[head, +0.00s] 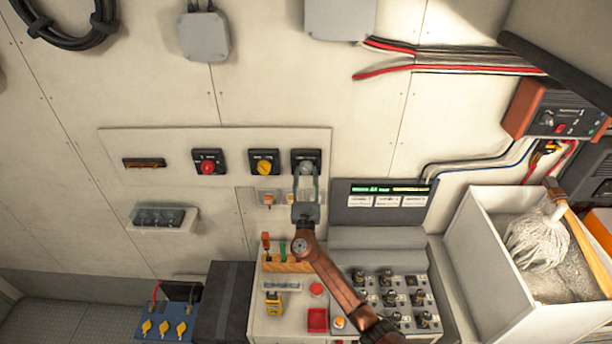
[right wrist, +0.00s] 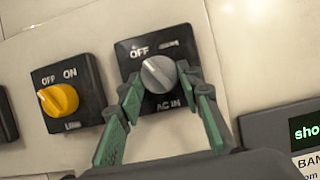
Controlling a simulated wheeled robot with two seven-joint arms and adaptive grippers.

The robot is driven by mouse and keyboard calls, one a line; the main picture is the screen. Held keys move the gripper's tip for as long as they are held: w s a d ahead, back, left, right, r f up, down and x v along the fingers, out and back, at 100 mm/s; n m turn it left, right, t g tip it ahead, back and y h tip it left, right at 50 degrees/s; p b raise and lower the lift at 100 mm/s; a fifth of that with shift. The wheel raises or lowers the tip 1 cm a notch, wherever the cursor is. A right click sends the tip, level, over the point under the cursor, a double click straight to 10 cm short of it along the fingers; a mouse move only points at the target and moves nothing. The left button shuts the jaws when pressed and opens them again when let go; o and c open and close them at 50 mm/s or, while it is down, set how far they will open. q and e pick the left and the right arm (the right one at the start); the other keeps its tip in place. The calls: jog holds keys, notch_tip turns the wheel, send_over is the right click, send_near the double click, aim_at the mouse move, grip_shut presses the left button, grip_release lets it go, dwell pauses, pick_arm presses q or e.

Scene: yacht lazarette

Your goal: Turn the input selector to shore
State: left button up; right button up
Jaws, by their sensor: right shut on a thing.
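The input selector is a grey round knob (right wrist: 159,74) on a black plate marked "OFF" and "AC IN" in the right wrist view. In the head view the grey knob (head: 306,167) is at the right end of a row of three switches on the wall panel. My right gripper (right wrist: 158,90) is shut on the grey knob, with a green-padded finger on each side of it. It also shows in the head view (head: 306,174), reaching up from below. The label at the plate's upper right is too blurred to read. My left gripper is not in view.
A yellow knob (right wrist: 60,99) marked "OFF" and "ON" sits just left; it also shows in the head view (head: 264,168). A red knob (head: 208,168) is further left. A lit display unit (head: 381,200) stands at lower right, and a white bin (head: 480,250) with a mop is at far right.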

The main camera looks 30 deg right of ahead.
jog(key=shift+c, duration=1)
jog(key=shift+m+b, duration=0.4)
jog(key=shift+b, duration=0.1)
jog(key=m+g+h+b, duration=0.1)
jog(key=m+b, duration=0.1)
jog(key=m, duration=0.1)
jog(key=m+g+h+b, duration=0.1)
jog(key=m+b, duration=0.2)
jog(key=m+g+h+b, duration=0.1)
jog(key=m+b, duration=0.1)
jog(key=b, duration=0.1)
jog(key=shift+w+a+f+m+g+h, duration=0.2)
jog(key=shift+a+m+g+h, duration=0.1)
jog(key=shift+a+m+g, duration=0.1)
jog(key=m, duration=0.1)
jog(key=m+g+b, duration=0.1)
jog(key=m+b, duration=0.1)
jog(key=shift+r+h, duration=0.25)
jog(key=shift+h, duration=0.05)
jog(key=shift+r+m+g+b, duration=0.2)
jog(key=shift+m+g+b, duration=0.65)
jog(key=shift+m, duration=1.05)
jog(key=shift+g, duration=0.25)
jog(key=o, duration=1.2)
jog(key=shift+c, duration=0.2)
